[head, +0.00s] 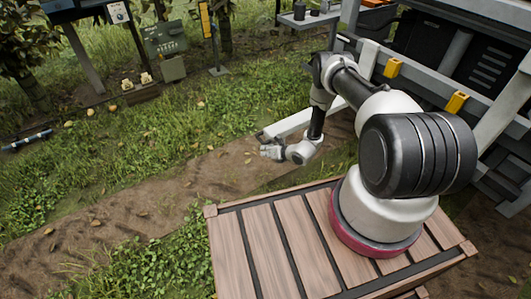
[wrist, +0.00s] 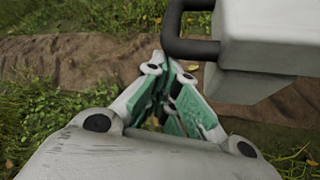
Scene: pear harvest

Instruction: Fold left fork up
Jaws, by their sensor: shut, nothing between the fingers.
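A long pale bar, which looks like the left fork (head: 300,122), sticks out low and nearly level from the grey machine frame, with a dark piece at its outer end. My gripper (head: 266,152) is just below that outer end in the head view. In the wrist view a pale block, likely the fork's end (wrist: 265,45), fills the upper right, with a dark looped handle (wrist: 190,48) on its left side. My gripper's green-padded fingers (wrist: 170,62) are shut and empty, with their tips close beside the handle's lower bar. I cannot tell whether they touch it.
The grey machine frame (head: 425,85) with yellow brackets (head: 456,102) stands at the right. My arm rises from a wooden deck. A dirt track (head: 150,205) and grass lie below. Signs and a green box (head: 165,40) stand far back left. Open room lies left of the gripper.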

